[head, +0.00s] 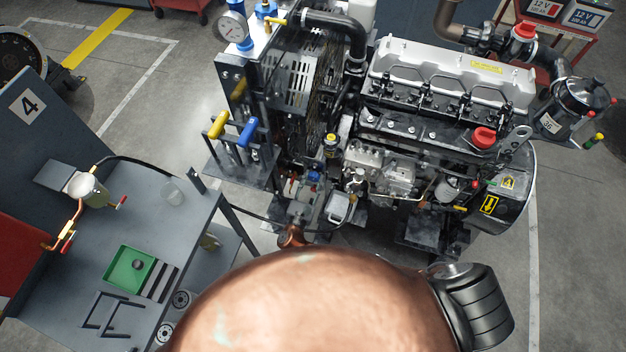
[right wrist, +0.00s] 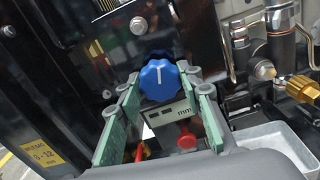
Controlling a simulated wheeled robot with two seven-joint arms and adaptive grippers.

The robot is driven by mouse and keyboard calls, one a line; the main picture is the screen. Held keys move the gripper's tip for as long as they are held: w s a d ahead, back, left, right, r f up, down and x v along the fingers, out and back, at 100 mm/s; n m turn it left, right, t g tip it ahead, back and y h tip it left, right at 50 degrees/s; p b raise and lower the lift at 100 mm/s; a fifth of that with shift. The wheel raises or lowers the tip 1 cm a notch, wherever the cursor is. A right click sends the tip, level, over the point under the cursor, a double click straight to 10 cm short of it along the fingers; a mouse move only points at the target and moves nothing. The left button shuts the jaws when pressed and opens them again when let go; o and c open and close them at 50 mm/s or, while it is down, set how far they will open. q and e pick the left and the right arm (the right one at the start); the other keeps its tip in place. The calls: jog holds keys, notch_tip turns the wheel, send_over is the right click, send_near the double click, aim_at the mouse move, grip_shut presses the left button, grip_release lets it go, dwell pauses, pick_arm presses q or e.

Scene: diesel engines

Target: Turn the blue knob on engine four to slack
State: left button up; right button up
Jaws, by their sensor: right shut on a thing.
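The blue knob (right wrist: 158,80) sits low in front of a dark panel in the right wrist view. A white line on its face points nearly straight up. A small blue spot low on the engine, likely this knob (head: 314,177), shows in the head view. My right gripper (right wrist: 161,84) has its green-padded fingers on both sides of the knob and is shut on it. The engine (head: 450,75) has a silver cover. I cannot read any slack mark. My left gripper is not in view.
A red knob (right wrist: 187,142) lies just below the blue one, near the fingers. Brass and metal fittings (right wrist: 300,88) are close at the right. A grey bench (head: 185,215) with a green tray (head: 121,263) stands at the left. Yellow and blue lever handles (head: 247,133) stick out above.

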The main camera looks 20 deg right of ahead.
jog(key=shift+n+p, duration=0.35)
jog(key=shift+n, duration=1.55)
jog(key=shift+c, duration=0.6)
jog(key=shift+f, duration=0.1)
jog(key=o, duration=1.2)
jog(key=shift+c, duration=0.2)
jog(key=v, duration=1.2)
